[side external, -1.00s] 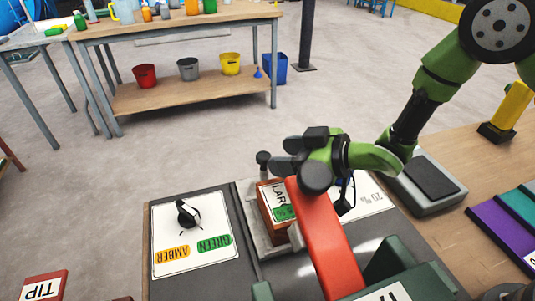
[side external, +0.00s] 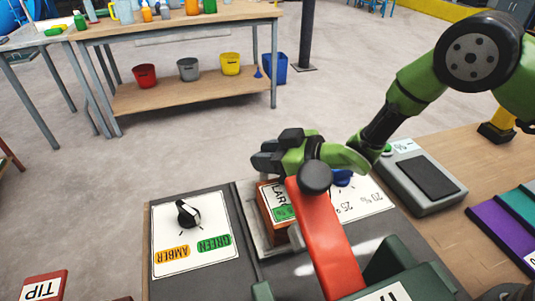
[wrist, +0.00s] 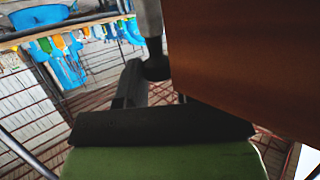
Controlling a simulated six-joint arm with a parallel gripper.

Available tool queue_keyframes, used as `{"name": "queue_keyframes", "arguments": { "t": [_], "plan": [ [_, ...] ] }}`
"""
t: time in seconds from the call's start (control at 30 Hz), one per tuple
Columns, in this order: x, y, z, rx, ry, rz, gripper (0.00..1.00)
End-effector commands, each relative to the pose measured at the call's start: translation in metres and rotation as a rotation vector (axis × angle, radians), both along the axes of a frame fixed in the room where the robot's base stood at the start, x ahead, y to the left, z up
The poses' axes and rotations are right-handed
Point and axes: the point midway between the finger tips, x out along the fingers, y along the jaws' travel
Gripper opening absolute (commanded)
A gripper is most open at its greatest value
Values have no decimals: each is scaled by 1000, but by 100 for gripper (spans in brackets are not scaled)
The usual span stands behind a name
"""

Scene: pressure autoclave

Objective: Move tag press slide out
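The tag press stands on a dark panel, with a red arm (side external: 325,240) reaching over a grey slide (side external: 262,246). A brown block with a white and green label (side external: 277,205) sits on the slide under the red arm. My gripper (side external: 268,152) is at the far end of the slide, just beyond the block. Its fingers hide the slide's black knob in the side view. In the wrist view a dark knob on a grey post (wrist: 155,67) is beside a black finger (wrist: 131,85), with the brown block (wrist: 250,55) close at right. Whether the fingers touch the knob is unclear.
A black selector knob (side external: 188,212) with amber and green labels is left of the slide. A dial plate with a blue pointer (side external: 342,177) is at right, partly behind my gripper. A grey scale (side external: 420,178) stands farther right. Beyond the slide's far end is open space.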

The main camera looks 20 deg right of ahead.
Motion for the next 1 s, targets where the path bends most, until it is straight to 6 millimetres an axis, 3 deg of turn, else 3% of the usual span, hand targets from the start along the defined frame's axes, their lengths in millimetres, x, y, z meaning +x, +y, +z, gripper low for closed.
{"name": "queue_keyframes", "arguments": {
  "t": [0.17,0.5,0.83,0.87,0.93,1.0],
  "plan": [
    [5,0,0,2,-1,0,0],
    [39,1,0,2,0,3,0],
    [43,-1,1,2,-2,-4,0],
    [43,-1,1,3,-2,-6,33],
    [43,-1,1,3,-2,-6,50],
    [43,-1,1,2,-2,-4,54]
  ]
}}
